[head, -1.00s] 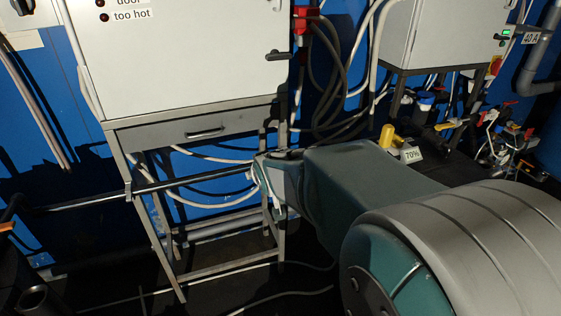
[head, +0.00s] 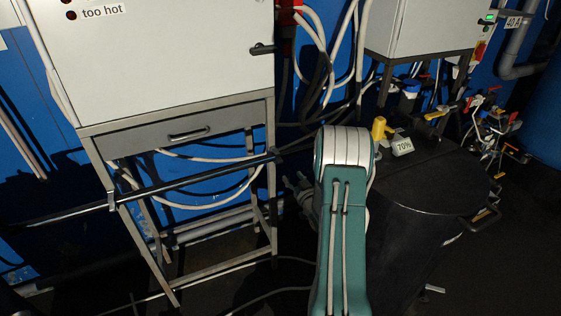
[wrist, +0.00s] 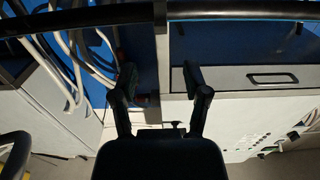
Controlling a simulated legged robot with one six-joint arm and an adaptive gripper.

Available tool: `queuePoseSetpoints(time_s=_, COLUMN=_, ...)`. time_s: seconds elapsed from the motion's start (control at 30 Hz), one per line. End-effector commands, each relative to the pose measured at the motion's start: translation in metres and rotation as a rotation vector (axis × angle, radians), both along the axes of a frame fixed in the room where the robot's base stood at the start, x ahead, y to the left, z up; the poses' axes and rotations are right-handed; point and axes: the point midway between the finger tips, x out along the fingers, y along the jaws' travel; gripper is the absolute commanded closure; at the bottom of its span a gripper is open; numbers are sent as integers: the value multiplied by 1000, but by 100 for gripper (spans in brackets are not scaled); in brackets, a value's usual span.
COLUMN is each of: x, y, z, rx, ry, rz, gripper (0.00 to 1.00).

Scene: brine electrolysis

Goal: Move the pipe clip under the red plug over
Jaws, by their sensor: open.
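The red plug (head: 288,14) is at the top of the head view, on the right side of the white cabinet, cut off by the picture's edge. Thick hoses and cables hang below and beside it. I cannot make out the pipe clip for certain in either view. My gripper (wrist: 161,82) is open and empty in the wrist view, its two dark fingers spread apart before the cabinet's right side. In the head view it is mostly hidden behind my green arm.
A white cabinet (head: 160,60) stands on a grey frame with a drawer (head: 170,133). A dark rail (head: 190,184) crosses the frame's front; a dark bar (wrist: 240,11) crosses the top of the wrist view.

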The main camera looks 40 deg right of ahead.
Motion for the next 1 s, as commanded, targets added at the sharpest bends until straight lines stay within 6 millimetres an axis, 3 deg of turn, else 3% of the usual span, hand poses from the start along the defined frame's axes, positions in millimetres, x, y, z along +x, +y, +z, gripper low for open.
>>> queuePoseSetpoints(time_s=0.17, x=7, y=-3, z=-3, rx=-1, ry=-16, rz=4, gripper=40)
queuePoseSetpoints(time_s=0.7, x=93, y=-24, z=-4, rx=2, ry=-14, rz=3, gripper=40)
queuePoseSetpoints(time_s=1.0, x=103, y=-27, z=-3, rx=3, ry=-13, rz=2, gripper=40)
